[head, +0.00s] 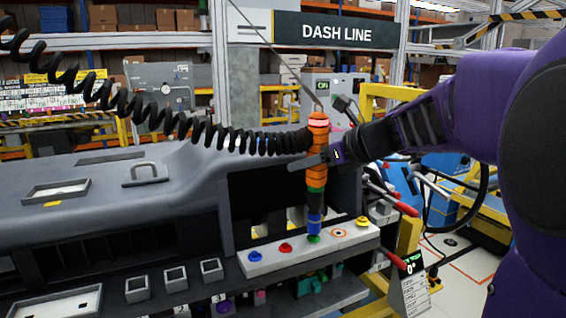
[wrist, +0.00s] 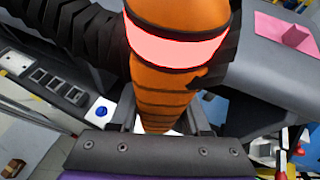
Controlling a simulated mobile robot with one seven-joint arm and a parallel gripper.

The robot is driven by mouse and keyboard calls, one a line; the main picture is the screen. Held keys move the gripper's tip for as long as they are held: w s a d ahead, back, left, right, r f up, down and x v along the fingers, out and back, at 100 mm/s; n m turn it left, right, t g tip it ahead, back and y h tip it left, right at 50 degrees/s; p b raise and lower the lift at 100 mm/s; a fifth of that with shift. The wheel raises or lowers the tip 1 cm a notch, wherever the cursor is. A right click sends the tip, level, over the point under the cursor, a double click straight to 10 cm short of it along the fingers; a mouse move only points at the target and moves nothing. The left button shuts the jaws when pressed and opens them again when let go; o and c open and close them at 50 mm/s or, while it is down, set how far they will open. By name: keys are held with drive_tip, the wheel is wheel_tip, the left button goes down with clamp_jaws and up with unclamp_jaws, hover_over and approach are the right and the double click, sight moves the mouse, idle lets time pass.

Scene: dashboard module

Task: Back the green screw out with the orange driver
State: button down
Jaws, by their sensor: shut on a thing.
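The orange driver (head: 317,178) stands upright with a glowing pink-red band near its top, a green collar and a blue lower end. Its lower end is right over the green screw (head: 313,238) and seems to meet it; the exact contact is too small to tell. The green screw sits in the white strip (head: 270,262). My gripper (head: 318,158) is shut around the driver's orange body, coming from the right. In the wrist view the driver (wrist: 172,80) fills the middle between my fingers (wrist: 166,122) and hides the green screw.
A blue screw (head: 256,255), a red screw (head: 286,247) and a yellow screw (head: 362,221) stand on the same strip, with an orange ring mark (head: 338,233) beside the green one. A black coiled cable (head: 200,128) runs left from the driver over the grey dashboard (head: 110,190).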

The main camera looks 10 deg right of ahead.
drive_tip(key=shift+s+f, duration=0.1)
drive_tip(key=shift+f, duration=0.8)
idle(1.4)
drive_tip(key=shift+r, duration=0.1)
wheel_tip(320, 180, up, 6)
drive_tip(key=p, duration=0.5)
drive_tip(key=shift+p, duration=0.35)
idle(0.4)
